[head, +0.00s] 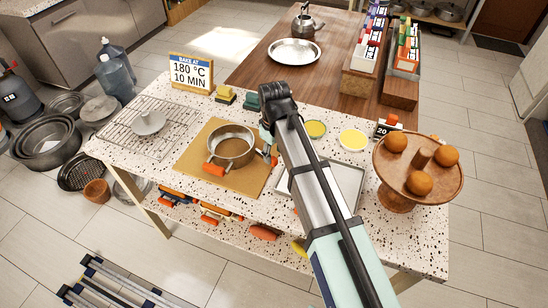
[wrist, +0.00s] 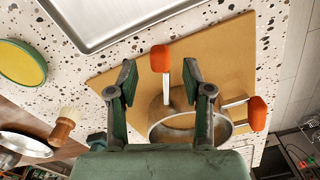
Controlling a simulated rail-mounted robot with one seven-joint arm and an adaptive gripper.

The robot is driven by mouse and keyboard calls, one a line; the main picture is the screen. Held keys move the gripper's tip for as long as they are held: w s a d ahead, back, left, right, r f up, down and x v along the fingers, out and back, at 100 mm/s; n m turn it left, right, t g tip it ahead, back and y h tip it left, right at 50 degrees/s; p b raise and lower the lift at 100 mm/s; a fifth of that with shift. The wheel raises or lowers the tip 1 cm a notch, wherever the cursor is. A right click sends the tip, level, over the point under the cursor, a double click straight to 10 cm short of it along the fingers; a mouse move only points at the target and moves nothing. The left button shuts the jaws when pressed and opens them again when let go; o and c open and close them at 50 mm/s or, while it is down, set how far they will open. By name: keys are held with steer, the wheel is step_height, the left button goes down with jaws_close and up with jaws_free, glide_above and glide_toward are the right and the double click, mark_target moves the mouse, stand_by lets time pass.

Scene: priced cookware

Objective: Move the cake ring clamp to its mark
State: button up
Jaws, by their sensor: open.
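The cake ring clamp appears to be the silver ring with two orange handles (head: 231,133) on the tan board (head: 195,165); board colour shows inside it. In the wrist view the ring (wrist: 224,132) is at lower right, with one orange handle (wrist: 160,58) upright in the middle and another (wrist: 257,113) at right. My gripper (wrist: 161,80) is open, its fingers on either side of the first handle's metal stem in the picture; I cannot tell if they touch it. In the head view my gripper (head: 268,143) is at the ring's right side. I cannot make out which spot is its mark.
A metal tray (head: 350,172) lies right of the board, partly behind my arm. Two yellow discs (head: 354,140) lie behind it. A wire rack (head: 137,125) is at left, a stand with oranges (head: 405,180) at right. A brush (wrist: 62,128) shows in the wrist view.

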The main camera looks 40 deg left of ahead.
mark_target(274, 159)
step_height(274, 159, up, 8)
steer(key=shift+r, duration=0.2)
stand_by(0.4)
